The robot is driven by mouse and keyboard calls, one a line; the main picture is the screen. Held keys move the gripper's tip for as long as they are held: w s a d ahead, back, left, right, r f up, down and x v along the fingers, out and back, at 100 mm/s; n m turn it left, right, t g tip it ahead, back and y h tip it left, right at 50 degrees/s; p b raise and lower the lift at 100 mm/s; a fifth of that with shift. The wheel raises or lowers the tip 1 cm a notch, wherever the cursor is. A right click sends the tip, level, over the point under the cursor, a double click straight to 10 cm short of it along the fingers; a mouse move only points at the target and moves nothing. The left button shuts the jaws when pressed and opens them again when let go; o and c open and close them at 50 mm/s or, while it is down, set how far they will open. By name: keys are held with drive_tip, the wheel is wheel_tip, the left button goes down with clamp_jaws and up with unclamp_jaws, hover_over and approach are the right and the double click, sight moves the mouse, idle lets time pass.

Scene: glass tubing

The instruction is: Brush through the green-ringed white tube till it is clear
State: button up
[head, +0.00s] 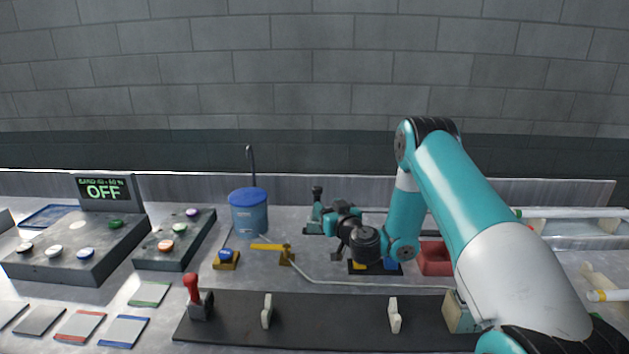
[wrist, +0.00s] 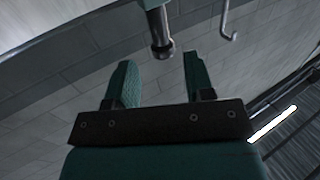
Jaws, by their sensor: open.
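The white tube with a green ring (head: 570,212) lies level on supports at the far right in the head view. Its right end runs out of the picture, and its inside cannot be seen. My gripper (head: 329,216) is small and partly hidden by my wrist, well left of the tube. In the wrist view my gripper (wrist: 163,80) is open, with nothing between its fingers. A grey post with a dark knob (head: 318,190) stands just beyond it; it also shows in the wrist view (wrist: 161,45). I cannot tell which thing is the brush.
A yellow-handled piece (head: 268,247) has a long bent grey rod behind the black mat (head: 330,315). A blue bucket (head: 249,212) stands left of my gripper, and a red bin (head: 436,258) right. A yellow-ringed tube (head: 607,296) lies at right. The display (head: 104,190) reads OFF.

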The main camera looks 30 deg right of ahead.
sight(319, 199)
drive_tip(key=shift+w+r+p, duration=0.15)
drive_tip(key=shift+r+p, duration=0.15)
drive_tip(key=shift+p, duration=0.35)
drive_tip(key=w+p, duration=0.4)
drive_tip(key=w, duration=0.1)
drive_tip(key=w+p, duration=0.1)
drive_tip(key=w, duration=0.1)
drive_tip(key=shift+w+d+f+p, duration=0.3)
drive_tip(key=shift+w+d+p, duration=0.05)
drive_tip(key=shift+d+p, duration=0.05)
drive_tip(key=shift+w+d, duration=0.15)
drive_tip(key=shift+w, duration=0.35)
clamp_jaws()
drive_tip(key=shift+f, duration=0.15)
